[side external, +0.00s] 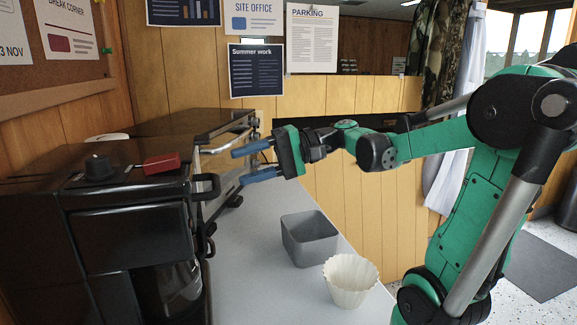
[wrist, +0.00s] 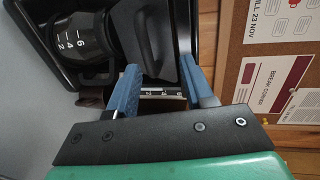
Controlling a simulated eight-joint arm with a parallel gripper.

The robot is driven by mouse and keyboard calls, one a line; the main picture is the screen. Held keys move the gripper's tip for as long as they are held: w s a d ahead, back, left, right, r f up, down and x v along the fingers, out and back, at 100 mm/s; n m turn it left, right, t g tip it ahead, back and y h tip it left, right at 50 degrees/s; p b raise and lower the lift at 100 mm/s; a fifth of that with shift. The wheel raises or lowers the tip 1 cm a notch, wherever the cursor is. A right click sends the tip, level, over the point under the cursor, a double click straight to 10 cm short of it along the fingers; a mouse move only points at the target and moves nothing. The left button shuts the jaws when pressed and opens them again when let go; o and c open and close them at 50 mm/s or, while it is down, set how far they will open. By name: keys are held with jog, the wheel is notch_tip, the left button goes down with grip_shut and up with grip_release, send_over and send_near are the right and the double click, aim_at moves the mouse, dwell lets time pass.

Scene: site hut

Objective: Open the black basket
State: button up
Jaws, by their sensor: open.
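The black basket (side external: 130,240) is part of the black coffee machine (side external: 50,205) at the left of the side external view. It appears closed, with a black loop handle (side external: 208,187) sticking out at the right. In the wrist view the basket's dark front (wrist: 150,45) shows ahead of and between my fingers. My gripper (side external: 241,166) has two blue fingers, open and empty. In the side external view it appears to the right of and slightly above the handle, apart from it. My gripper also shows in the wrist view (wrist: 160,68).
A glass carafe (side external: 178,285) sits low in the machine. A black oven-like appliance (side external: 190,122) with a metal bar stands behind. A grey bin (side external: 310,240) and a white fluted paper filter (side external: 350,280) stand on the grey worktop (side external: 250,285), which is clear near the machine.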

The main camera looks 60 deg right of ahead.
aim_at(216, 180)
jog(key=shift+w+a+f, duration=0.7)
jog(key=shift+w+a, duration=0.3)
jog(key=shift+w+a+f, duration=0.7)
jog(key=shift+w+a, duration=0.25)
jog(key=shift+a, duration=0.05)
grip_shut()
